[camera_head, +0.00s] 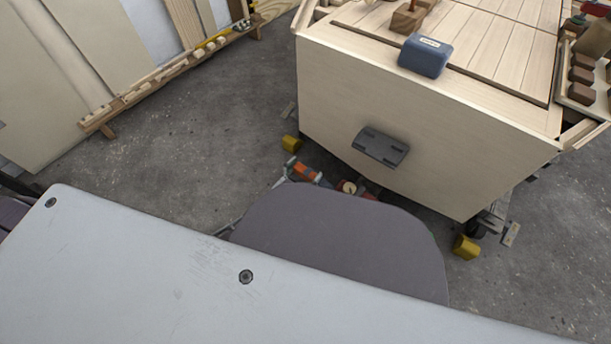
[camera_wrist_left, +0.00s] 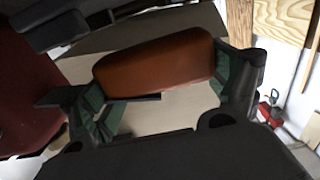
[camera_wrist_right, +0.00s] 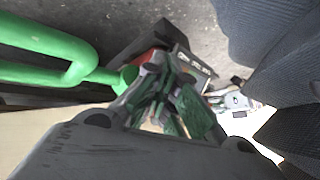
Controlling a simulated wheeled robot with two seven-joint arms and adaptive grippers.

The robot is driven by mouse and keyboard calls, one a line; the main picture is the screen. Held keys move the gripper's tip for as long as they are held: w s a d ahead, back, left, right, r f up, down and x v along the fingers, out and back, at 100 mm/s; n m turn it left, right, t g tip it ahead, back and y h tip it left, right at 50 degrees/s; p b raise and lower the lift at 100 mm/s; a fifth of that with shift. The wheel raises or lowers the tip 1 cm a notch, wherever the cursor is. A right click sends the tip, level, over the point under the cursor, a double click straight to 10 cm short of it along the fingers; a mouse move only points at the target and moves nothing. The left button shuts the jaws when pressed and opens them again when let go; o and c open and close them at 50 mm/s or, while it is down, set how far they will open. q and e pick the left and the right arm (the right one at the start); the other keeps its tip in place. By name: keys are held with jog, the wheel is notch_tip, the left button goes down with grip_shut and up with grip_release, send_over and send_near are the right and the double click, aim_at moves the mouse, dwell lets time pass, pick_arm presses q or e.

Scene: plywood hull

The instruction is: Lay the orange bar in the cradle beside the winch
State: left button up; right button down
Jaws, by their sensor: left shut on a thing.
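The orange bar (camera_wrist_left: 155,58) lies between the green-padded fingers of my left gripper (camera_wrist_left: 165,85) in the left wrist view. In the head view a small part of the bar (camera_head: 304,173) shows at my left gripper (camera_head: 300,175), low in front of the pale plywood hull (camera_head: 425,130). My right gripper (camera_wrist_right: 168,85) shows in the right wrist view with its green fingers drawn together and nothing clear between them. A red part (camera_wrist_right: 152,62) under a dark block is just beyond it. I cannot make out the winch or the cradle for certain.
A large grey rounded shape (camera_head: 335,240) hides much of the low area. A dark plate (camera_head: 381,147) is on the hull face, and a blue box (camera_head: 425,55) sits on the hull's top. Yellow blocks (camera_head: 466,247) stand on the floor. A green tube (camera_wrist_right: 45,50) is beside my right gripper.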

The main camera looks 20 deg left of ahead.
aim_at(303, 178)
pick_arm(q)
notch_tip(303, 178, down, 2)
jog(key=shift+f+b, duration=0.2)
jog(key=shift+b, duration=0.45)
jog(key=shift+f, duration=0.4)
jog(key=shift+f+b, duration=0.1)
jog(key=shift+b, duration=0.2)
jog(key=o, duration=0.9)
jog(key=shift+p+v, duration=2.2)
jog(key=shift+v, duration=3.85)
